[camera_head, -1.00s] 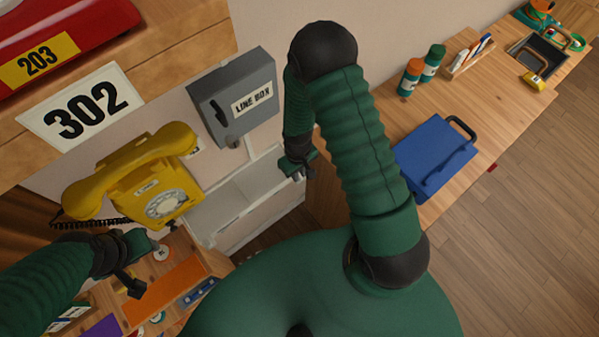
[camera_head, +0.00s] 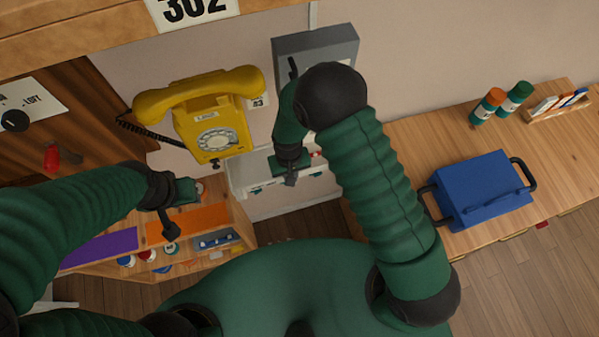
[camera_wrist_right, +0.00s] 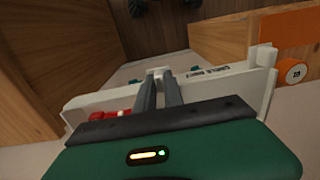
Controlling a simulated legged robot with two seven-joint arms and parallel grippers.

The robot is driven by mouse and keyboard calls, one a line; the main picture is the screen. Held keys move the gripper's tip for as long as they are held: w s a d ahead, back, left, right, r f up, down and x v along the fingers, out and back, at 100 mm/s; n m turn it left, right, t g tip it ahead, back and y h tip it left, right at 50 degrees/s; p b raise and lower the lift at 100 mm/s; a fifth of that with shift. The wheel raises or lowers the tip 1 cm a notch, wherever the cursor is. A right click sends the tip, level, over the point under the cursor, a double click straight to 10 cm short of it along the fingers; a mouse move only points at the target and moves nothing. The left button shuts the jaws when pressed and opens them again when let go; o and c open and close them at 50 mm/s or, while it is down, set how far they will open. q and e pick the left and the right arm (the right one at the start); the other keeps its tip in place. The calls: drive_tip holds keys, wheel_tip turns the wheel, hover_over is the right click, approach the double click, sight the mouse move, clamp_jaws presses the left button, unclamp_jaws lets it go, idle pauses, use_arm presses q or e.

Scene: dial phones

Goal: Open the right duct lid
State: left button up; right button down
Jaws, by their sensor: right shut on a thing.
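The white duct (camera_head: 246,178) runs along the wall below the yellow phone and the grey line box. My right gripper (camera_head: 290,180) is at its front, and my arm hides part of the duct. In the right wrist view, my right gripper (camera_wrist_right: 163,76) has its fingers close together on a small white tab at the edge of the labelled white lid (camera_wrist_right: 225,70). A red piece (camera_wrist_right: 115,114) shows beside the fingers. How far the lid is tilted is unclear. My left gripper (camera_head: 172,230) hangs over the low shelf at left, clear of the duct; its jaws are too small to read.
The yellow phone (camera_head: 205,115) hangs left of the line box (camera_head: 318,52). A wooden unit with an orange panel (camera_head: 188,223) stands below left. Wooden floor shows between.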

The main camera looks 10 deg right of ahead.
drive_tip(key=c, duration=1.4)
unclamp_jaws()
drive_tip(key=shift+c, duration=0.2)
wheel_tip(320, 180, up, 17)
drive_tip(key=b, duration=0.1)
drive_tip(key=shift+f, duration=0.15)
drive_tip(key=s+d+r+t, duration=0.1)
drive_tip(key=s+d, duration=0.3)
drive_tip(key=d, duration=0.2)
drive_tip(key=s+d+r+t, duration=0.1)
drive_tip(key=s+d, duration=0.3)
drive_tip(key=d, duration=0.3)
drive_tip(key=shift+s+m+t, duration=0.25)
drive_tip(key=shift+m+t, duration=0.05)
drive_tip(key=shift+m, duration=0.1)
